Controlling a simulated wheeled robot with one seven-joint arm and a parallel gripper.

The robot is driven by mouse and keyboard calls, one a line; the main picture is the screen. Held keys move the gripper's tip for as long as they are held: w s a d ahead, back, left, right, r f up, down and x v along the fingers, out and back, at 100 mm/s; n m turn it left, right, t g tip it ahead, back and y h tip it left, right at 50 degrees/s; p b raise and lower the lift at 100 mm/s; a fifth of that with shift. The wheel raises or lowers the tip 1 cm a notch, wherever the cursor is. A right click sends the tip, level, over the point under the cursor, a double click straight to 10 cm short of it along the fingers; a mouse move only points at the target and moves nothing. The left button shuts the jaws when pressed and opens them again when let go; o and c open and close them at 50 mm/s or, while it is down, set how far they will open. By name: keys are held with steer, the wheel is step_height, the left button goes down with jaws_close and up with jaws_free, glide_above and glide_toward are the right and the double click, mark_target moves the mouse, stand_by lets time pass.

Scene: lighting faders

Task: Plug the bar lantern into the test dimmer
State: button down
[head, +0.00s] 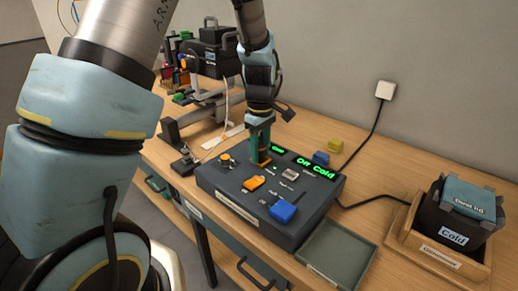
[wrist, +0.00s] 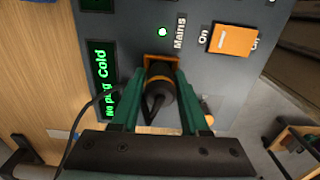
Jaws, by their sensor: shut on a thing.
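The test dimmer (head: 222,185) is a dark grey box on the wooden bench, with green displays, sliders and switches on top. My gripper (head: 261,158) is upright over its back left part. In the wrist view my gripper (wrist: 161,78) is shut on a black plug (wrist: 160,92), with a green finger on each side. The plug's nose points at an orange-edged place (wrist: 160,60) on the panel beside the "Mains" label; I cannot tell whether it is seated. The panel display (wrist: 103,80) appears to read "No plug Cold". I cannot make out the bar lantern for sure.
A black box labelled "Cold" (head: 453,238) sits in a wooden tray (head: 410,252) at the right. A grey-green tray (head: 335,258) lies at the dimmer's front right. A black cable runs from a wall outlet (head: 385,90).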

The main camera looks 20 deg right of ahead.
mark_target(260, 161)
steer(key=f, duration=0.2)
steer(key=s+f, duration=0.1)
steer(key=shift+s+a, duration=0.1)
steer(key=shift+a, duration=0.2)
steer(key=shift+w+d+r+p, duration=0.15)
steer(key=shift+r+p, duration=0.65)
steer(key=shift+p, duration=0.1)
steer(key=shift+w+d+r+p, duration=0.1)
steer(key=shift+r+p, duration=0.65)
steer(key=shift+p, duration=0.1)
steer(key=shift+r+p, duration=0.55)
steer(key=shift+r, duration=0.25)
steer(key=shift+w+r, duration=0.1)
steer(key=shift+w, duration=0.05)
steer(key=shift+w, duration=0.1)
